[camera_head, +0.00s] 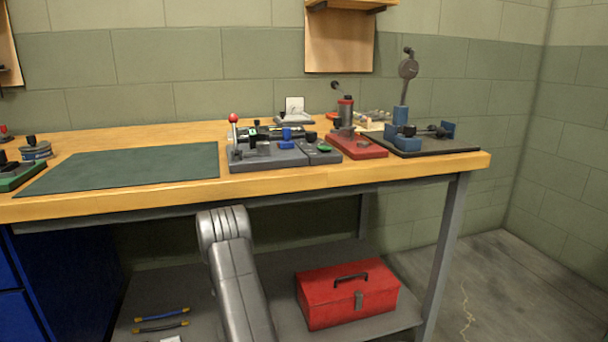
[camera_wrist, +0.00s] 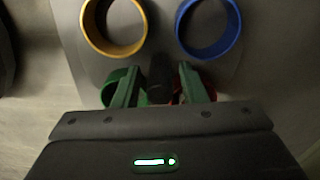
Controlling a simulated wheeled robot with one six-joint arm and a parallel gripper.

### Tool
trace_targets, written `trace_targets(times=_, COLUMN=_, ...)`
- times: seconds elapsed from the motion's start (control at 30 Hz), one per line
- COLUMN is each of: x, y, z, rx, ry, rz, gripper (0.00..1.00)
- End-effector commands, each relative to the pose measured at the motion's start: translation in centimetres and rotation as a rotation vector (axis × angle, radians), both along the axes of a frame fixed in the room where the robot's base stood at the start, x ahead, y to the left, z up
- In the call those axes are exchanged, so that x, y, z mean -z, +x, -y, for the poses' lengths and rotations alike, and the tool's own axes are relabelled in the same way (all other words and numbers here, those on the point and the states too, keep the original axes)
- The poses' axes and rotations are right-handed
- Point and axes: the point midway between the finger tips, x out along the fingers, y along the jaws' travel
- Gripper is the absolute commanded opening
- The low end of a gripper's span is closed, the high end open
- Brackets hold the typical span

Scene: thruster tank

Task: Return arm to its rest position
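My arm's grey link (camera_head: 235,275) rises in front of the workbench's lower shelf in the head view, its rounded joint just below the tabletop edge. My gripper is outside the head view. In the wrist view my gripper (camera_wrist: 159,76) shows two green fingers spread apart. A dark upright shape (camera_wrist: 160,80) shows between them, with a gap on each side; I cannot tell what it is. Beyond the fingers is a grey surface with a yellow ring (camera_wrist: 88,40) and a blue ring (camera_wrist: 181,40). A green ring and a red ring are partly hidden behind the fingers.
The wooden workbench (camera_head: 120,195) holds a green mat (camera_head: 130,168), a grey fixture (camera_head: 265,156), a red-based device (camera_head: 358,148) and a dial gauge stand (camera_head: 408,70). A red toolbox (camera_head: 347,292) stands on the lower shelf.

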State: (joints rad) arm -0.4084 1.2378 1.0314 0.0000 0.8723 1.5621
Motion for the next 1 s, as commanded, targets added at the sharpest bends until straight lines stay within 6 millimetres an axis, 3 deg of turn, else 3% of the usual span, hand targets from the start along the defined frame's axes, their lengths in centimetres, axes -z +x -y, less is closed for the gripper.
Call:
trace_targets(times=0.27, x=0.0, y=0.0, z=0.0, rx=0.121, ry=0.000, rz=0.000, gripper=0.38)
trace_targets(times=0.73, x=0.0, y=0.0, z=0.1, rx=0.137, ry=0.000, rz=0.000, gripper=0.38)
trace_targets(times=1.0, x=-0.4, y=-0.3, z=1.6, rx=0.152, ry=-0.001, rz=-0.009, gripper=0.38)
